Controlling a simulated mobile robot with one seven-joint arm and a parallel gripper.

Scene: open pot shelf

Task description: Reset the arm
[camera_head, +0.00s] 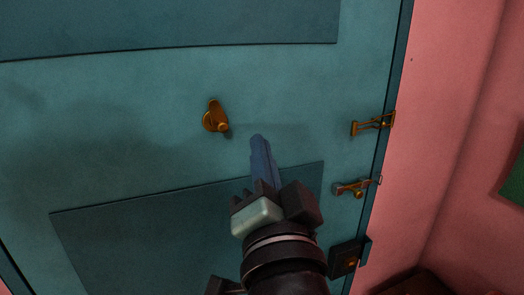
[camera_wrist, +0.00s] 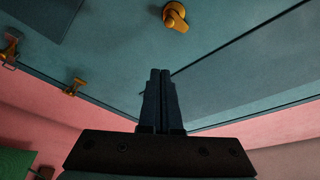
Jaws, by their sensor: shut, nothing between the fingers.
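My gripper (camera_head: 257,140) points up toward a teal door (camera_head: 120,130) in the head view, with its fingers together and nothing between them. In the wrist view my gripper (camera_wrist: 160,72) also shows its two dark fingers side by side, closed. A brass knob or latch (camera_head: 216,117) sits on the door, up and left of my fingertips and apart from them. It also shows in the wrist view (camera_wrist: 175,17), just above the fingertips. How far the fingertips are from the door surface is hard to tell.
Along the door's right edge are an upper brass latch (camera_head: 372,125), a lower latch (camera_head: 354,187) and a dark lock box (camera_head: 345,260). Pink wall (camera_head: 440,120) lies to the right. A green patch (camera_head: 515,180) shows at the far right.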

